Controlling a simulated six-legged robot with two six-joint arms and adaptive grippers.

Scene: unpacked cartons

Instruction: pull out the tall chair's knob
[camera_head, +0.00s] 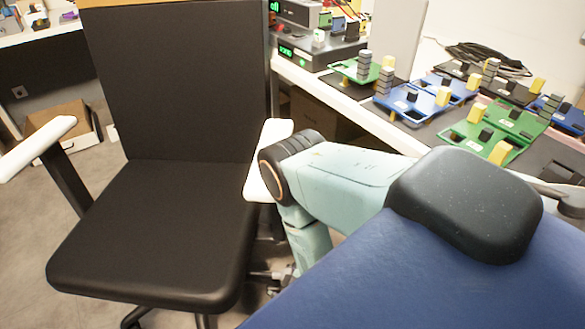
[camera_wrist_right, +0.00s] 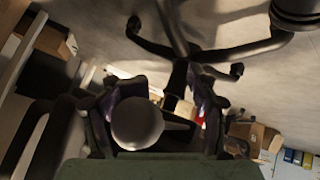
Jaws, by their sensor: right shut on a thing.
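The tall chair's black seat (camera_head: 155,230) and backrest (camera_head: 180,80) fill the left of the head view, with white armrests on both sides. My right arm reaches down beside the seat's right edge. My right gripper (camera_head: 272,280) is low there, partly hidden by the seat and arm. In the right wrist view, a round grey knob (camera_wrist_right: 137,124) shows between the dark fingers of the right gripper (camera_wrist_right: 160,100), which is shut on it. How the knob joins the chair is hidden. My left gripper is out of view.
The chair's base legs (camera_wrist_right: 210,50) spread across the floor in the wrist view. A table (camera_head: 350,110) with green and blue boards stands at the right, close to my arm. Open cartons (camera_head: 65,125) lie on the floor at the left.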

